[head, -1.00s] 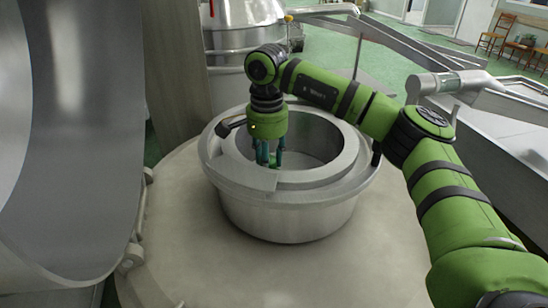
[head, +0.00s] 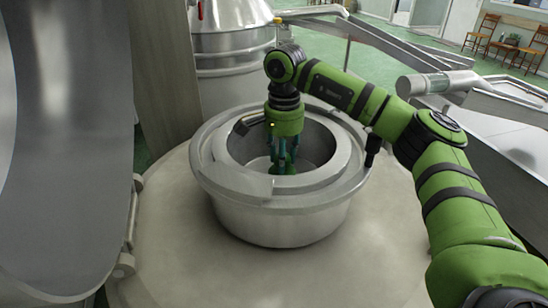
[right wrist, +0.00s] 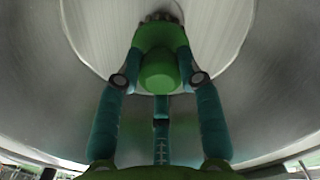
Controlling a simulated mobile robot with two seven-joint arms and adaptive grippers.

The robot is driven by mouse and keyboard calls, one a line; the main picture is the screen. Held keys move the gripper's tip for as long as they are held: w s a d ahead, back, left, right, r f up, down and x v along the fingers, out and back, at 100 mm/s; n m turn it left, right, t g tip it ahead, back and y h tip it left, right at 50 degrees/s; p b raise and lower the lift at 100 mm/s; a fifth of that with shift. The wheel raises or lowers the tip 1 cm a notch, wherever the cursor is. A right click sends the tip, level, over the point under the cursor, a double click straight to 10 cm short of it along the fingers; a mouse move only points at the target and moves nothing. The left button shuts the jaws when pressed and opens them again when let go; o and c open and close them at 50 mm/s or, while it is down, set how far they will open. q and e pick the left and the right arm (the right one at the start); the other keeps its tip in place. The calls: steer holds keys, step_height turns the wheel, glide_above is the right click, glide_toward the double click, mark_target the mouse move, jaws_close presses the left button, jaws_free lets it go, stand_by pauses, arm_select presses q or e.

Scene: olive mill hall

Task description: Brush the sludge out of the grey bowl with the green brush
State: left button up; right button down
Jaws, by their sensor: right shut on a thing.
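The grey bowl (head: 285,224) is a wide metal vessel with a thick rim and a round opening. My right gripper (head: 283,160) points down into this opening. It is shut on the green brush (right wrist: 158,68), whose rounded handle shows between the teal fingers in the right wrist view. The brush's dark far end (right wrist: 160,17) is over the pale bowl floor. I cannot tell whether it touches the floor. The front rim partly hides the brush in the head view. I cannot make out any sludge. My left gripper is not in view.
The bowl stands on a broad pale round top (head: 170,255). A large curved metal sheet (head: 65,140) rises at the left. A metal vessel (head: 232,45) stands behind, and metal troughs (head: 500,130) lie to the right. A dark bracket (head: 250,121) sits on the back rim.

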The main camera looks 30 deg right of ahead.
steer(key=shift+s+d+f, duration=0.1)
steer(key=shift+s+d, duration=0.2)
steer(key=shift+d, duration=0.4)
steer(key=shift+s+d, duration=0.15)
steer(key=shift+d, duration=0.6)
steer(key=shift+s+d, duration=0.15)
steer(key=shift+d, duration=0.6)
steer(key=shift+d+r+p, duration=0.15)
steer(key=shift+r+p, duration=0.05)
steer(key=shift+p, duration=0.25)
steer(key=shift+w+a+f, duration=0.1)
steer(key=shift+w+a, duration=0.15)
steer(key=shift+a, duration=0.7)
steer(key=shift+w+a, duration=0.25)
steer(key=shift+a, duration=0.7)
steer(key=shift+w+a+f+p, duration=0.1)
steer(key=shift+w+a+p, duration=0.1)
steer(key=shift+a, duration=0.6)
steer(key=shift+w+a+f+p, duration=0.1)
steer(key=shift+w+a+p, duration=0.1)
steer(key=shift+a, duration=0.6)
steer(key=shift+w+a+r, duration=0.1)
steer(key=shift+a, duration=0.9)
steer(key=shift+w+a, duration=0.25)
steer(key=shift+a, duration=0.45)
steer(key=shift+p, duration=0.3)
